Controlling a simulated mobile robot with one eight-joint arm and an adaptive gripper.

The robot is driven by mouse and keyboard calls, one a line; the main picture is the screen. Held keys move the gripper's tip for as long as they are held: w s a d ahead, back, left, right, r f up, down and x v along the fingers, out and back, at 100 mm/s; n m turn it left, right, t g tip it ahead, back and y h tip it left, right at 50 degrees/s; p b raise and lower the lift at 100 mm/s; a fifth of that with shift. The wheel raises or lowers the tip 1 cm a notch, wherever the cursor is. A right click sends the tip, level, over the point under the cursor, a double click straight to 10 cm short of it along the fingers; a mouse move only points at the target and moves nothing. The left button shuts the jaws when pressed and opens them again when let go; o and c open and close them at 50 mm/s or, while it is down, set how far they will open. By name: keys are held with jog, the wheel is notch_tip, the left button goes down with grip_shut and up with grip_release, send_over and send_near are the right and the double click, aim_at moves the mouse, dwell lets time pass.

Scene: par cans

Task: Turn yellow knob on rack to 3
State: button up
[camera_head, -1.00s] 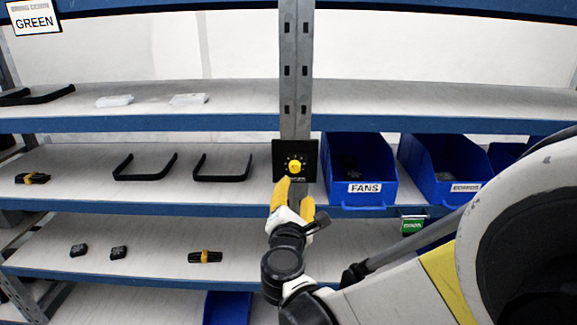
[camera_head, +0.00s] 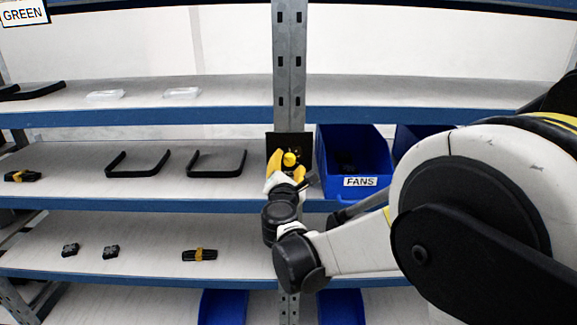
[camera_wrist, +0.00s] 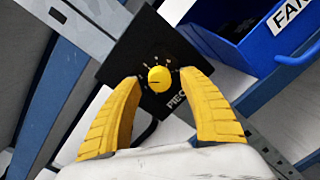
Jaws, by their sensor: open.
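The yellow knob (camera_head: 289,159) sits on a black square panel (camera_head: 304,143) fixed to the grey rack post. In the wrist view the knob (camera_wrist: 159,79) shows a dark pointer line and small pale marks around it on the panel (camera_wrist: 139,46); the numbers are too small to read. My gripper (camera_head: 285,168) is in front of the panel, just below the knob in the head view. In the wrist view its yellow fingers (camera_wrist: 160,92) are spread, one on each side of the knob's near side. Contact with the knob cannot be told.
A blue bin labelled FANS (camera_head: 333,185) stands right of the panel, close to my gripper. Black U-shaped handles (camera_head: 216,173) lie on the shelf to the left. The grey rack post (camera_head: 290,60) runs up behind the panel. Blue shelf edges (camera_head: 130,205) cross above and below.

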grip_shut()
jog(key=shift+m, duration=0.3)
jog(key=m, duration=0.3)
jog(key=shift+r+p, duration=0.1)
jog(key=shift+p, duration=0.3)
jog(key=shift+m+g, duration=0.3)
jog(key=shift+m, duration=1.7)
jog(key=shift+y, duration=0.4)
